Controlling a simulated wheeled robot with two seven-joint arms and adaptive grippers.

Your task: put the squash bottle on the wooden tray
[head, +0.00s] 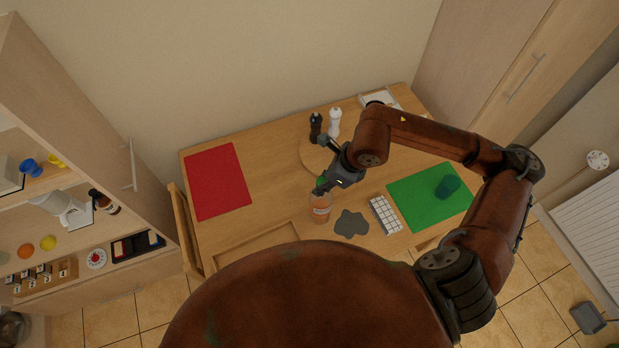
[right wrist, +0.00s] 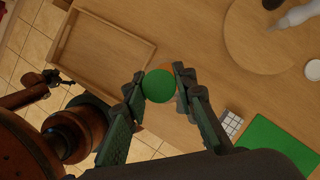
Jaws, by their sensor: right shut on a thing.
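The squash bottle (head: 320,208) is orange with a green cap and looks upright at the table's front middle. My right gripper (head: 322,187) is shut on it near the cap. In the right wrist view the green cap (right wrist: 158,87) sits between the two fingers. I cannot tell whether the bottle's base touches the table. The wooden tray (head: 256,240) lies to the left of the bottle, partly hidden by my body. It shows more fully and empty in the right wrist view (right wrist: 112,29). A dark part that looks like my left gripper (right wrist: 52,78) shows there, beyond the tray; its jaws are unclear.
A grey mat (head: 351,223) and a white gridded block (head: 384,214) are right of the bottle. A round board (head: 312,160) with two mills is behind. A red mat (head: 217,181) lies back left.

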